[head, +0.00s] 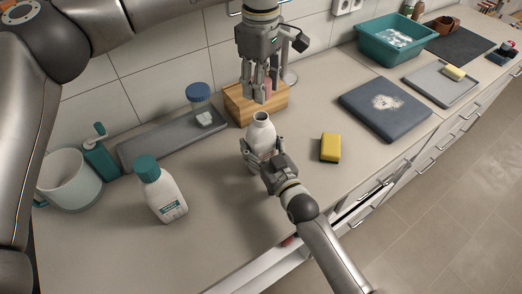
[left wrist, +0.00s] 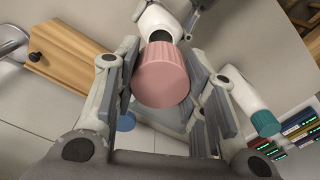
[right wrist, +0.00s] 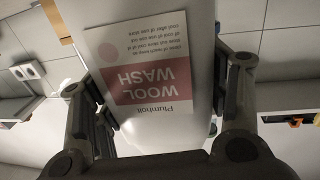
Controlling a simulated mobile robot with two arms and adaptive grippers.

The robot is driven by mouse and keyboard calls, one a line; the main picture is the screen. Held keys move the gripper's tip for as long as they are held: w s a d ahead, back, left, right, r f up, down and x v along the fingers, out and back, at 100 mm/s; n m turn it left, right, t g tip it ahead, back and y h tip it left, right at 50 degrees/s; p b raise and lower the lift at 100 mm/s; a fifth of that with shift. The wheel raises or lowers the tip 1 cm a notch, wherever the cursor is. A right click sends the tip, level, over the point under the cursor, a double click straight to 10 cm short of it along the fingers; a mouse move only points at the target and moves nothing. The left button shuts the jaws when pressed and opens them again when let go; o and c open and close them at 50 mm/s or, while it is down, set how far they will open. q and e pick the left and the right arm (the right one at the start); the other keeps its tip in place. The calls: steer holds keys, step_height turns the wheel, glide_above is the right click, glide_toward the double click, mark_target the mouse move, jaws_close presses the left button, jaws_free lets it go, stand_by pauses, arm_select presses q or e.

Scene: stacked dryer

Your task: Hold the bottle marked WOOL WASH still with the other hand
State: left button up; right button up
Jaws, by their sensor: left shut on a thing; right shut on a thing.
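The white WOOL WASH bottle (head: 261,132) stands upright on the counter with its mouth open. Its label with a pink panel fills the right wrist view (right wrist: 145,80). My right gripper (head: 262,160) is shut around the bottle's body, fingers on either side. My left gripper (head: 260,97) is above and slightly behind the bottle, shut on a pink ribbed cap (left wrist: 163,76). The cap also shows between its fingers in the head view (head: 267,88). The cap is apart from the bottle's neck. In the left wrist view the open mouth (left wrist: 160,36) shows beyond the cap.
A white bottle with a teal cap (head: 162,194) stands at left, near a mug (head: 70,182). A grey tray (head: 160,144) and wooden box (head: 240,108) lie behind. The front-left counter is clear.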

mark_target(261, 116)
steer(key=shift+c, duration=1.2)
arm_select(q)
steer(key=shift+f, duration=2.5)
steer(key=shift+f, duration=0.85)
steer(key=shift+f, duration=0.6)
